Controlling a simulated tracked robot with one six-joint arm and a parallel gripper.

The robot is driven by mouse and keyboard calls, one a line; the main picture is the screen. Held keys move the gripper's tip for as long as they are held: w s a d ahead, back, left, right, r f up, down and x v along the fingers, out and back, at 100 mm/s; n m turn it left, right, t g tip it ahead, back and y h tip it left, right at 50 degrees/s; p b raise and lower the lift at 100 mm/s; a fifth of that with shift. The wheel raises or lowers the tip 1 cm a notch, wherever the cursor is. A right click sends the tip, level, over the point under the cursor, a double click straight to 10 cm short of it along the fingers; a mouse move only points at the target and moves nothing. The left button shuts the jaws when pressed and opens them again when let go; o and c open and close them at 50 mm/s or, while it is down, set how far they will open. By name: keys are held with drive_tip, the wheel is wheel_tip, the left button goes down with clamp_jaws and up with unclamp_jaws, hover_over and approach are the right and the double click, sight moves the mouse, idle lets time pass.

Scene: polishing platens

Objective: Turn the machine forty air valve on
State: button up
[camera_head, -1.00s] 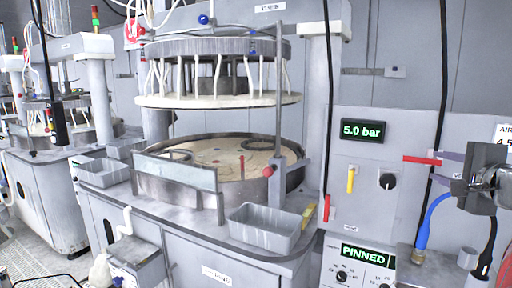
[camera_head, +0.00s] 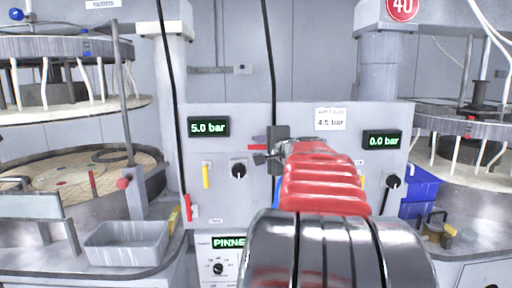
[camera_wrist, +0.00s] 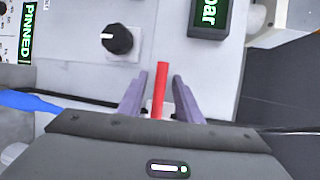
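A red lever handle (camera_head: 256,147) lies level on the grey panel (camera_head: 300,118), right of a black knob (camera_head: 238,169). My gripper (camera_wrist: 160,78) is at this handle in the wrist view. Its two purple fingers stand apart, one on each side of the red handle (camera_wrist: 160,92), with a small gap visible on both sides. In the head view my red and chrome arm hides the panel's middle and most of the gripper. A display (camera_head: 382,140) on the machine 40 side reads 0.0 bar. A card (camera_head: 331,119) reads 4.5 bar.
The left display (camera_head: 208,127) reads 5.0 bar. Below it are a yellow handle (camera_head: 206,175), a red upright handle (camera_head: 188,207) and a PINNED sign (camera_head: 229,242). A black knob (camera_head: 393,181) and a blue bin (camera_head: 418,190) are at right. A cable (camera_head: 270,70) hangs above my gripper.

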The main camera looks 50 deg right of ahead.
drive_tip(key=shift+c, duration=0.4)
clamp_jaws()
